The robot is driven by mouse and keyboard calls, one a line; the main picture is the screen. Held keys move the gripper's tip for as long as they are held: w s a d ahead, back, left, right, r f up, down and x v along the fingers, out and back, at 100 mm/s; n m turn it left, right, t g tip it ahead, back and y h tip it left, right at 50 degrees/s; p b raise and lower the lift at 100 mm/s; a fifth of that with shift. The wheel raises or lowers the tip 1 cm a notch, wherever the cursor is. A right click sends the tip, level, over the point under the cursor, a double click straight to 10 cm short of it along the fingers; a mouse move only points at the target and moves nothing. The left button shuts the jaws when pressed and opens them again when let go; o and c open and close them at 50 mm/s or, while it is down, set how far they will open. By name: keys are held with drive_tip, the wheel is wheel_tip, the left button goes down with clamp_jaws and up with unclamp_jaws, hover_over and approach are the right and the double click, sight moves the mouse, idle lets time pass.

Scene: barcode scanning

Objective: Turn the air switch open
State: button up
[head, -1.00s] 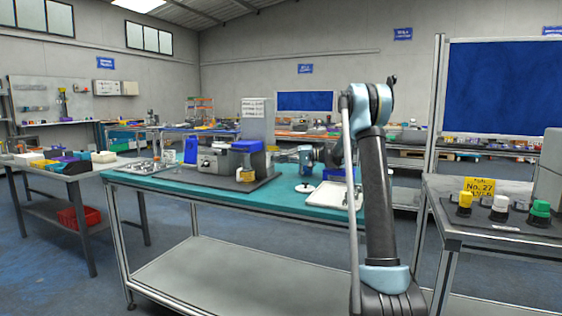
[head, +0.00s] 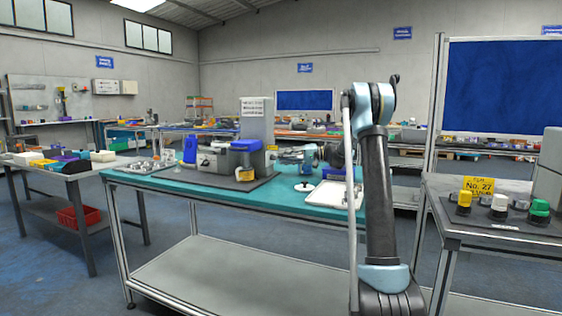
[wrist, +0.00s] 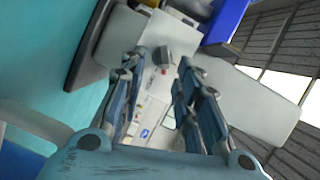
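The white and grey device with a blue lid (head: 222,158) stands on the teal table. In the wrist view its pale panel (wrist: 150,112) lies between and beyond my fingers. A small dark grey knob (wrist: 165,56), which looks like the air switch, stands out from that panel, with a small red spot close to it. My gripper (wrist: 161,62) is open. Its two blue fingers stand apart on either side of the knob, with nothing between them that they touch. The remaining distance to the knob is hard to tell. In the head view the fingers are small and unclear.
At the right a grey bench (head: 470,226) carries yellow, white and green knobs. The floor between the tables is free.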

drive_tip(key=d, duration=0.9)
drive_tip(key=shift+w+d+r, duration=0.2)
drive_tip(key=shift+d+r, duration=0.05)
drive_tip(key=shift+r, duration=0.15)
drive_tip(key=t, duration=0.4)
approach(274, 158)
drive_tip(key=v, duration=0.2)
drive_tip(key=shift+s+d+f+t, duration=0.5)
drive_tip(key=shift+s+f+t, duration=0.05)
drive_tip(key=shift+t, duration=0.35)
drive_tip(key=shift+s+d+m+t, duration=0.1)
drive_tip(key=shift+d+m+t, duration=0.15)
drive_tip(key=shift+t, duration=0.25)
drive_tip(key=x, duration=1.2)
drive_tip(key=shift+c, duration=0.6)
